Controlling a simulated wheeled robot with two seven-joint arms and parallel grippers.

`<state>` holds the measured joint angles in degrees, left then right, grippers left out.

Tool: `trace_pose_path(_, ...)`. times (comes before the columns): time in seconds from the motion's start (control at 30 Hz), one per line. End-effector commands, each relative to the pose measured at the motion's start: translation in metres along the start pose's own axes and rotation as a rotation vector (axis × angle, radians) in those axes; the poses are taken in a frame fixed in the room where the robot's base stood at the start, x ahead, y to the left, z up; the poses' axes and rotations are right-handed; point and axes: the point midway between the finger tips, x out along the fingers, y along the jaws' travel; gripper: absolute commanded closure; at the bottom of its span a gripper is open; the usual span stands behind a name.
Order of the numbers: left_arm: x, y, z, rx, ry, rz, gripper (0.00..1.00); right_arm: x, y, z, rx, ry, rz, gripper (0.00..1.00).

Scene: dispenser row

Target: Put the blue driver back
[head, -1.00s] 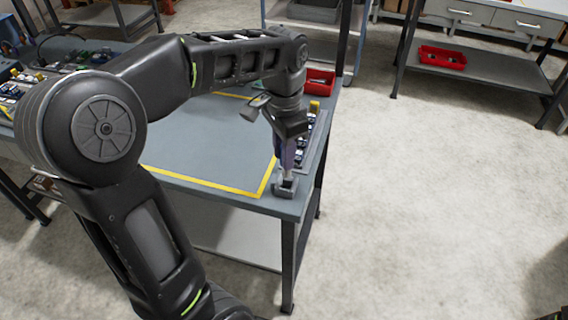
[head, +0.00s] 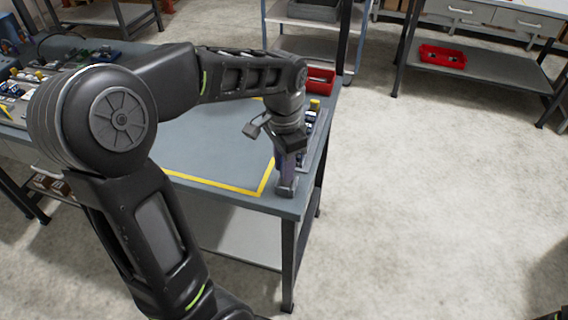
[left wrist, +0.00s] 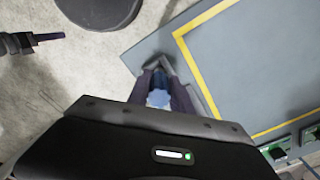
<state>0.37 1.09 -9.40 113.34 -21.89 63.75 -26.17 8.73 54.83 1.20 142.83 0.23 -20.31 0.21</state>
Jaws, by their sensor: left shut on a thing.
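My left gripper (head: 287,180) points down at the near right corner of the grey workbench (head: 215,145). In the left wrist view its dark fingers (left wrist: 160,88) are closed around a blue round-topped thing (left wrist: 158,98), which looks like the blue driver's handle. A small grey holder (head: 287,191) is right under the fingers at the bench corner, and it also shows in the left wrist view (left wrist: 150,60). The driver's lower end is hidden, so I cannot tell how deep it sits in the holder. A dark part with a slim finger, probably my right gripper (left wrist: 48,37), shows at upper left there.
A rack of small parts (head: 312,135) lies along the bench's right edge, just behind the gripper. A red bin (head: 320,79) stands at the far right corner. Yellow tape (head: 215,184) marks a clear area. The floor to the right is open.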

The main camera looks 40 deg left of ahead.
Motion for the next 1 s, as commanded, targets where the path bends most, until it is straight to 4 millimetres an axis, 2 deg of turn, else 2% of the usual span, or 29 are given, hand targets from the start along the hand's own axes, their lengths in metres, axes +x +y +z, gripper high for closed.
trace_pose_path(0.2,0.003,0.0,0.0,0.0,0.0,0.0,1.0,0.002,0.0,0.0,-0.001,0.001,-0.001,0.43)
trace_pose_path(0.23,0.003,0.0,0.0,0.0,0.0,0.0,0.71,0.002,0.0,0.0,-0.001,0.001,-0.001,0.43)
trace_pose_path(0.47,0.003,0.0,0.0,0.0,0.0,0.0,0.53,0.002,0.0,0.0,-0.001,0.001,-0.001,0.43)
trace_pose_path(0.77,0.001,0.0,0.0,0.0,0.0,0.0,0.52,0.0,0.0,0.0,0.0,0.0,-0.001,0.43)
trace_pose_path(0.93,-0.014,0.0,0.0,0.0,0.001,-0.001,0.52,-0.01,-0.003,0.001,0.001,-0.002,0.002,0.43)
trace_pose_path(1.0,-0.019,-0.001,-0.001,0.0,0.003,-0.003,0.52,-0.004,-0.001,0.001,0.001,-0.001,0.002,0.43)
